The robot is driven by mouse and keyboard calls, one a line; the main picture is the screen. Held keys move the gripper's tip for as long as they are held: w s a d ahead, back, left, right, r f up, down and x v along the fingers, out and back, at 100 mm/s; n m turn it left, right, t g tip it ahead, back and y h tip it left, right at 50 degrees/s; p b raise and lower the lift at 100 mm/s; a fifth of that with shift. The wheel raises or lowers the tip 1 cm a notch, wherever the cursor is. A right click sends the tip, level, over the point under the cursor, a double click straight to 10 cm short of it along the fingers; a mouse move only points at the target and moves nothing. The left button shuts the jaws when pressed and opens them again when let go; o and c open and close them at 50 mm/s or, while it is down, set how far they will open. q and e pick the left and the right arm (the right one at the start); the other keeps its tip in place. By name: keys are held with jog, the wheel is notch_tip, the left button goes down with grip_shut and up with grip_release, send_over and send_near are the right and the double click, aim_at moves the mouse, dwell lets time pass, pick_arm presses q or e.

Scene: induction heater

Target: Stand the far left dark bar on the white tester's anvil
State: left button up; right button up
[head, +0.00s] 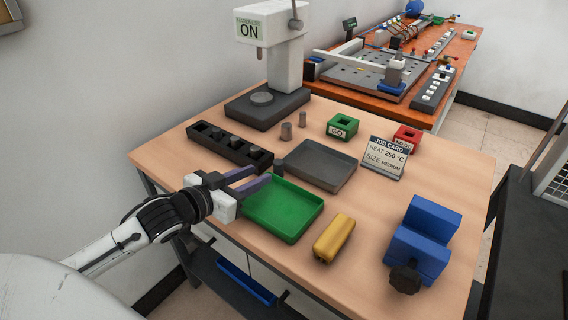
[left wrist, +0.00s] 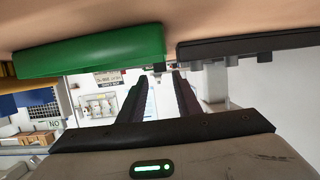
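The white tester (head: 284,62) stands at the back left of the wooden table, and its sign reads ON. Its round grey anvil (head: 262,98) on the dark base is bare. A dark rack (head: 228,149) in front of the tester holds short dark bars, such as one (head: 216,132) towards its left end; they are small and hard to tell from the holes. My left gripper (head: 263,174) is open and empty, its fingers over the back left edge of the green tray (head: 290,225), right of the rack. The wrist view shows the fingers apart (left wrist: 158,85). My right gripper is out of view.
A grey tray (head: 322,165), green GO box (head: 342,126), red box (head: 407,138), job card (head: 384,158), yellow block (head: 334,238) and blue vise (head: 424,240) occupy the table. Bare wood shows at front right.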

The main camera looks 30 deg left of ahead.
aim_at(275, 166)
pick_arm(q)
jog(key=shift+x, duration=4.05)
jog(key=shift+c, duration=0.5)
grip_shut()
